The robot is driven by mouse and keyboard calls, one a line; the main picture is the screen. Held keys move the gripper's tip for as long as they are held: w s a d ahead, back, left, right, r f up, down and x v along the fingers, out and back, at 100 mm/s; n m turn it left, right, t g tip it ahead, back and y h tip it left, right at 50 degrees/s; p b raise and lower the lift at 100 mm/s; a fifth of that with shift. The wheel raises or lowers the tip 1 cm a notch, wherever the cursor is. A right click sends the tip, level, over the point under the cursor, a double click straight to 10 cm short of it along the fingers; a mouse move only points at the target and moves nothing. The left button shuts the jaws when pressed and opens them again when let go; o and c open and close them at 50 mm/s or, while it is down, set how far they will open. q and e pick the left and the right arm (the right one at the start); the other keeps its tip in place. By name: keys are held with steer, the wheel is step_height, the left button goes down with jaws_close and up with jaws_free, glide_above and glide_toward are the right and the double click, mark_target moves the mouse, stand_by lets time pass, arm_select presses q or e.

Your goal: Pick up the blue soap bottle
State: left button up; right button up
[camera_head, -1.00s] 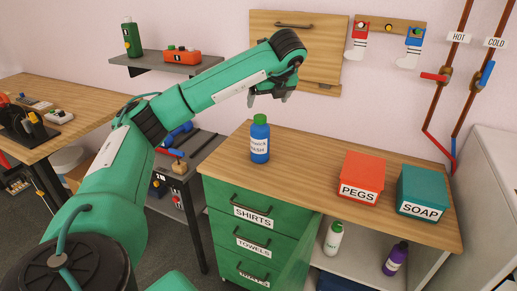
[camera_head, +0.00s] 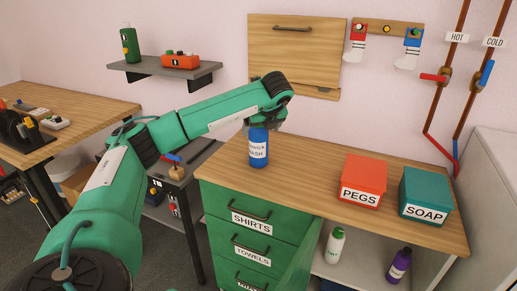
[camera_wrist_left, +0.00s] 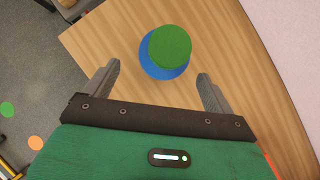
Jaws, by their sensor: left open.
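The blue soap bottle (camera_head: 258,150) stands upright on the wooden counter, its white label facing me. In the head view its top is hidden behind my left gripper (camera_head: 264,122). In the left wrist view I look down on the bottle's green cap (camera_wrist_left: 170,46), with a blue rim around it. My left gripper (camera_wrist_left: 157,82) is open there, one finger to each side below the cap in the picture. The bottle lies just beyond the fingertips, and I see no contact. My right gripper is not in view.
The counter (camera_head: 300,160) also holds a red PEGS box (camera_head: 362,180) and a teal SOAP box (camera_head: 426,194) to the right. A white bottle (camera_head: 334,244) and a purple bottle (camera_head: 398,264) stand on the shelf below. Green drawers (camera_head: 245,230) are under the blue bottle.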

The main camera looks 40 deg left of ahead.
mark_target(259, 143)
arm_select(q)
steer(key=shift+p+x, duration=0.5)
steer(key=shift+x, duration=2.25)
steer(key=shift+w+r, duration=0.1)
steer(key=shift+w, duration=0.05)
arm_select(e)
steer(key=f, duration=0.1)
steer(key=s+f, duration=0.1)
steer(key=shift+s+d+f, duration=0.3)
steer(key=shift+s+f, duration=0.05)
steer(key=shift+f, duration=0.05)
arm_select(q)
steer(key=shift+c, duration=0.5)
steer(key=c, duration=1.8)
jaws_close()
steer(key=shift+r, duration=0.15)
